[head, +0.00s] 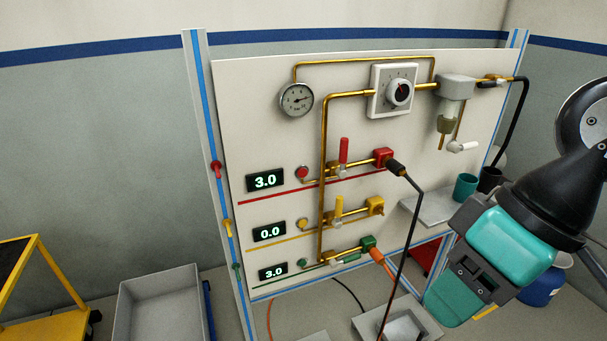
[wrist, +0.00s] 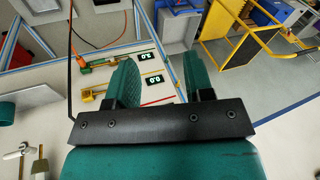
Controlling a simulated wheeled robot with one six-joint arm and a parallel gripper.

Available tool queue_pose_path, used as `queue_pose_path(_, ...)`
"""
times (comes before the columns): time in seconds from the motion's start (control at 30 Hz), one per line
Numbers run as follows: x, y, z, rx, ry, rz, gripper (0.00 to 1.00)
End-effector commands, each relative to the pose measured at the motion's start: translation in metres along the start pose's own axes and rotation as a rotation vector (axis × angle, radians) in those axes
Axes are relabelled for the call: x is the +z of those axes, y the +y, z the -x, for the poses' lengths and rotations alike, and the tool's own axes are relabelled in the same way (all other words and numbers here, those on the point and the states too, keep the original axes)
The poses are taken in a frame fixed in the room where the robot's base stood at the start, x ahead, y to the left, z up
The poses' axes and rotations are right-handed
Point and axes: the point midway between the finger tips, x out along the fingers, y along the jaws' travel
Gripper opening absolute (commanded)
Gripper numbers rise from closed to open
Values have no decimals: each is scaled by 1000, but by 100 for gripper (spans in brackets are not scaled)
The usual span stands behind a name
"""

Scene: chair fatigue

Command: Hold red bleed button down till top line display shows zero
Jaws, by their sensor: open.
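The wall panel (head: 270,110) carries three coloured lines in the head view. The top line display (head: 265,181) reads 3.0. The small round red bleed button (head: 302,172) sits right of it, at the left end of the red line's brass pipe. My gripper (head: 466,288) is at the lower right, well apart from the button and in front of the panel's right side. In the wrist view my gripper (wrist: 162,78) is open, with nothing between its fingers. The red button and top display cannot be made out there; my gripper covers part of the panel.
The red lever (head: 344,150) stands upright; a black hose (head: 411,220) hangs from the red fitting. The yellow display (head: 269,232) reads 0.0, the green display (head: 273,271) 3.0. A shelf (head: 430,210) with cups juts out at right. A grey bin (head: 160,305) stands lower left.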

Motion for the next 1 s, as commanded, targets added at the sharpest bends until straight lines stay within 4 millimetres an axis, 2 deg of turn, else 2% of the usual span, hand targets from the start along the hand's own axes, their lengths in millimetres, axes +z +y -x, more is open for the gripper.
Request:
queue_pose_path(0.03,0,0,0,0,0,0,46)
queue_pose_path(0.23,0,0,0,0,0,0,0)
queue_pose_path(1.0,0,0,0,0,0,0,0)
